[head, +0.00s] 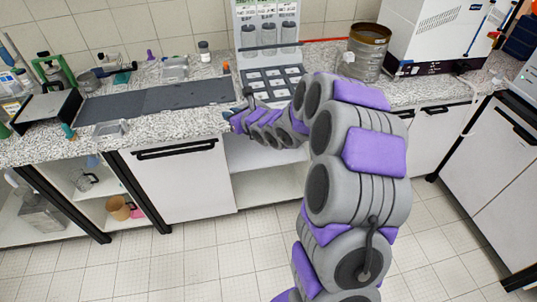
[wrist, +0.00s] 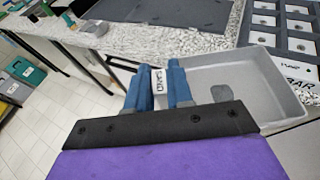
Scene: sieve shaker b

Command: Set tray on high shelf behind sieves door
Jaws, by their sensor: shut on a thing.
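A grey shallow tray (wrist: 285,88) fills the right middle of the wrist view, its inside facing up. My gripper (wrist: 161,72) has blue fingers on either side of a small white tag reading SAND (wrist: 158,82), at the tray's left end. It looks closed on that end of the tray. In the head view my gripper (head: 232,122) is at the counter's front edge, and the tray cannot be made out there. Below is an open cabinet bay with an upper shelf (head: 262,150) and a lower shelf (head: 262,185). No sieves label is readable on any door.
A closed white door with a black handle (head: 180,168) is left of the open bay. The speckled counter (head: 170,125) carries a dark mat (head: 160,97), a sample board (head: 268,85) and a metal sieve stack (head: 366,52). The tiled floor (head: 210,250) in front is clear.

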